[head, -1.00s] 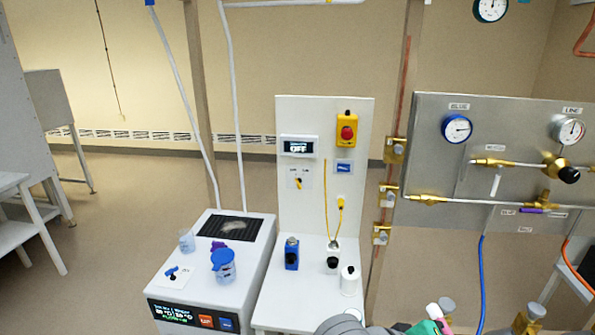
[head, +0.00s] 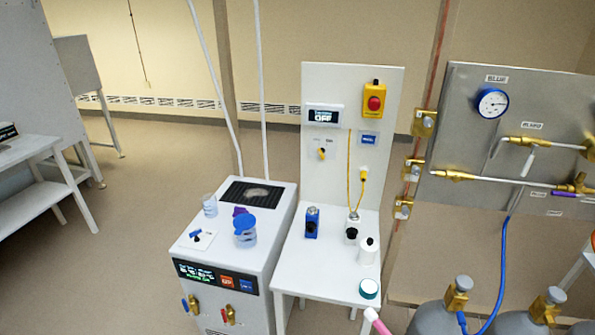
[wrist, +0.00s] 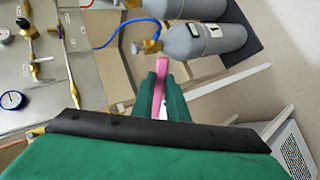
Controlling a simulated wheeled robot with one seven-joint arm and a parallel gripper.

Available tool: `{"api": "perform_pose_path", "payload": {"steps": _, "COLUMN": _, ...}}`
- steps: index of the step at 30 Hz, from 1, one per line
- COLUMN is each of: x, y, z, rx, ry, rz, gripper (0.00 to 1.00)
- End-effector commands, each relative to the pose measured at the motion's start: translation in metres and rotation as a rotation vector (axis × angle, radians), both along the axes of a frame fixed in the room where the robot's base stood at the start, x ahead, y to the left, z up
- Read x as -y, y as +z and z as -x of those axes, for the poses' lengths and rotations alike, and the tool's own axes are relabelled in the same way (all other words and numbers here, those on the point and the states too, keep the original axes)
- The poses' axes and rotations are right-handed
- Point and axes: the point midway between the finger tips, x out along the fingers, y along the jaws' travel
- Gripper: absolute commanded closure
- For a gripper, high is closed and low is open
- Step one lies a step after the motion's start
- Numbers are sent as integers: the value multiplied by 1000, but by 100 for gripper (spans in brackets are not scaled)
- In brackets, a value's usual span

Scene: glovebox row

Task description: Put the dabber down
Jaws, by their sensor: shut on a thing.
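My gripper (wrist: 161,90) has green fingers, shut on a slim pink dabber (wrist: 161,70) in the wrist view. The pink end stands out beyond the fingertips; a pale part shows between the fingers. In the head view the pink dabber (head: 377,321) shows at the bottom edge, just below the white bench (head: 330,279). My gripper itself is out of the head view. It appears held in the air, apart from the bench top.
A chiller (head: 222,271) adjoins left. Gas cylinders (head: 434,315) stand right. The bench's front left is clear.

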Motion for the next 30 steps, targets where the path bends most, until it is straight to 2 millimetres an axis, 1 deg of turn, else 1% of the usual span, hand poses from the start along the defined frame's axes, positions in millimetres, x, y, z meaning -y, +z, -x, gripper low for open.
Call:
{"api": "perform_pose_path", "payload": {"steps": 1, "x": -8, "y": -15, "z": 0, "rx": -10, "ry": 36, "rz": 0, "gripper": 100}}
{"api": "perform_pose_path", "payload": {"steps": 5, "x": -31, "y": -50, "z": -9, "rx": -11, "ry": 142, "rz": 0, "gripper": 100}}
{"api": "perform_pose_path", "payload": {"steps": 8, "x": -53, "y": -83, "z": -17, "rx": -13, "ry": 239, "rz": -2, "gripper": 100}}
{"api": "perform_pose_path", "payload": {"steps": 9, "x": -62, "y": -98, "z": -20, "rx": -12, "ry": 283, "rz": -2, "gripper": 100}}
{"api": "perform_pose_path", "payload": {"steps": 11, "x": -77, "y": -120, "z": -26, "rx": -12, "ry": 350, "rz": -3, "gripper": 100}}
{"api": "perform_pose_path", "payload": {"steps": 12, "x": -86, "y": -136, "z": -29, "rx": -12, "ry": 394, "rz": -4, "gripper": 100}}
{"api": "perform_pose_path", "payload": {"steps": 17, "x": -124, "y": -196, "z": -45, "rx": -10, "ry": 574, "rz": -4, "gripper": 100}}
{"api": "perform_pose_path", "payload": {"steps": 18, "x": -134, "y": -211, "z": -48, "rx": -10, "ry": 619, "rz": -5, "gripper": 100}}
{"api": "perform_pose_path", "payload": {"steps": 21, "x": -155, "y": -241, "z": -58, "rx": -7, "ry": 715, "rz": -4, "gripper": 100}}
{"api": "perform_pose_path", "payload": {"steps": 25, "x": -174, "y": -270, "z": -66, "rx": -4, "ry": 807, "rz": -2, "gripper": 100}}
{"api": "perform_pose_path", "payload": {"steps": 30, "x": -192, "y": -297, "z": -73, "rx": -2, "ry": 889, "rz": -1, "gripper": 100}}
